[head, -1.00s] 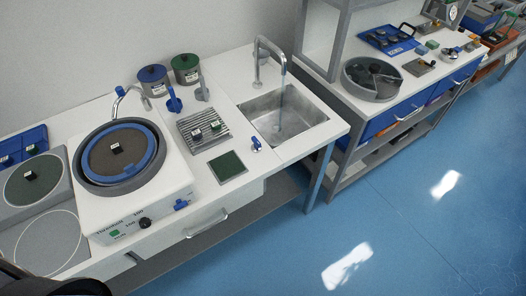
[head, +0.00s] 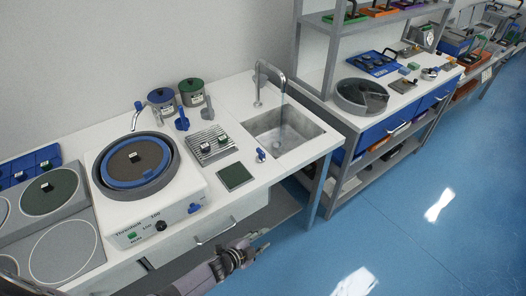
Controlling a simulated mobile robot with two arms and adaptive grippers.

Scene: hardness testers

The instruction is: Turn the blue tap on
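A small blue tap (head: 261,155) stands on the white worktop at the front left corner of the sink (head: 312,137). A grey curved spout (head: 270,72) arches over the sink, with a faint bluish streak under its mouth. Another blue knob (head: 194,208) is on the front of the grinding machine. My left gripper (head: 258,243) is low in front of the bench, below the worktop edge and apart from the blue tap. It is small and dark here, and its finger opening is unclear. My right gripper is not in view.
The grinding machine (head: 172,198) with a round blue-rimmed bowl stands left of the sink. A grooved rack (head: 203,157) and a green pad (head: 235,176) lie between them. A drawer handle (head: 216,232) juts from the bench front. Blue floor (head: 400,225) is open at the right.

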